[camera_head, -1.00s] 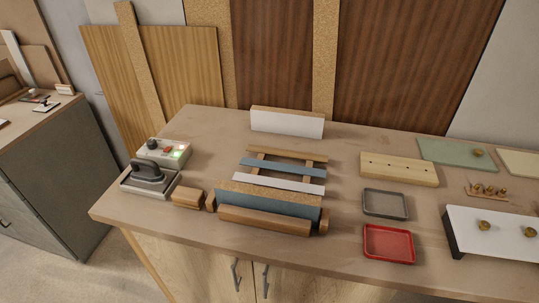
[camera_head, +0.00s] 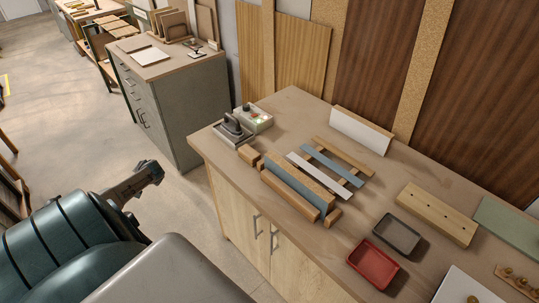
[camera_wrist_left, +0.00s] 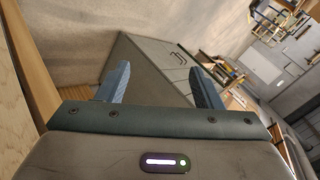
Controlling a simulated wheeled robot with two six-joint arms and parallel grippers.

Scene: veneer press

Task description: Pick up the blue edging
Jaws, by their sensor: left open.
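The blue edging (camera_head: 332,166) is a thin flat blue-grey strip. It lies across a small wooden rack on the bench, behind a white strip (camera_head: 304,171). In front of both stands a board with a blue-grey face (camera_head: 291,191), held between wooden blocks. My left gripper (camera_wrist_left: 160,68) is open and empty in the left wrist view, with grey cabinet fronts beyond its fingers. In the head view my left arm is at the lower left, off the bench and well away from the edging. My right gripper is not in view.
An iron (camera_head: 233,128) and a control box (camera_head: 257,118) stand at the bench's left end. A grey tray (camera_head: 397,235), a red tray (camera_head: 373,264) and a drilled wooden block (camera_head: 437,213) are to the right. A white-faced board (camera_head: 361,132) stands behind the rack.

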